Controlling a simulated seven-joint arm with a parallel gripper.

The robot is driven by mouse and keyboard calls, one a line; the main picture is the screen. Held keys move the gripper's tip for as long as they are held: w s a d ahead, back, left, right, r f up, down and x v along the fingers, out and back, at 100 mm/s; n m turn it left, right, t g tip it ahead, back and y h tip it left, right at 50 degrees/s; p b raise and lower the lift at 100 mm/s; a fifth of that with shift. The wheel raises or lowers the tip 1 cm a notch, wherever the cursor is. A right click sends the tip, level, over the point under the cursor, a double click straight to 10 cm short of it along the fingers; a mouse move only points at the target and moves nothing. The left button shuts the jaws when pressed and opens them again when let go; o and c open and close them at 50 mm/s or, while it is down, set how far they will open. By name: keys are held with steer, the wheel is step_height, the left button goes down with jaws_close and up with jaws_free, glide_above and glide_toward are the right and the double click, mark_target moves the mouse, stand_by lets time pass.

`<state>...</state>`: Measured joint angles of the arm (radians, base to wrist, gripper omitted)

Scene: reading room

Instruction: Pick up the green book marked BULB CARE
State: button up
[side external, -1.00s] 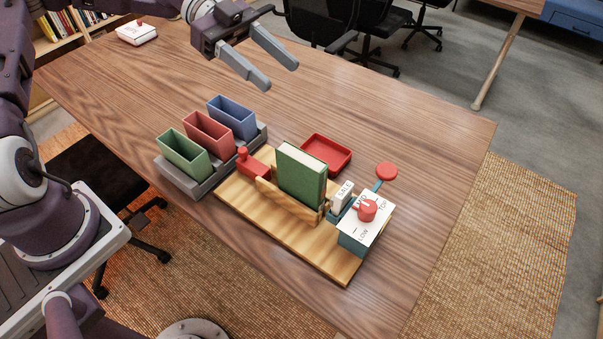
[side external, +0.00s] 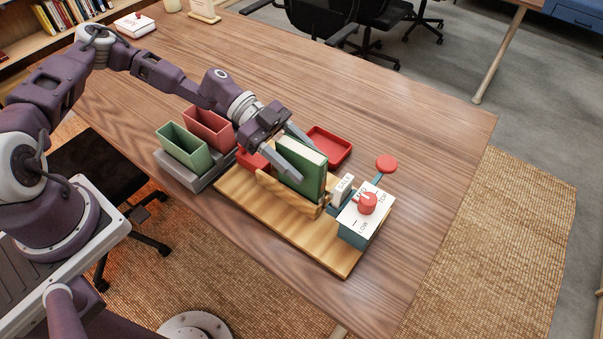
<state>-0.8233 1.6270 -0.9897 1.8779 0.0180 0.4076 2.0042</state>
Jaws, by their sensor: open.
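A green book (side external: 313,176) with pale page edges stands upright in a wooden holder (side external: 284,198) on a light wooden board (side external: 265,229). No BULB CARE lettering can be read on the side that shows. My gripper (side external: 294,159) is open at the book's upper left part, with one finger in front of the cover and the other by the far side near the top edge. I cannot tell whether either finger touches the book.
A red block (side external: 250,160) sits left of the book and a red tray (side external: 330,146) behind it. A SALE block (side external: 342,189) and a box with a red knob (side external: 368,203) stand to the right. Green (side external: 184,152) and red (side external: 208,128) bins stand left.

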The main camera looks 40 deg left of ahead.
jaws_close()
steer(key=shift+r, duration=0.1)
stand_by(1.2)
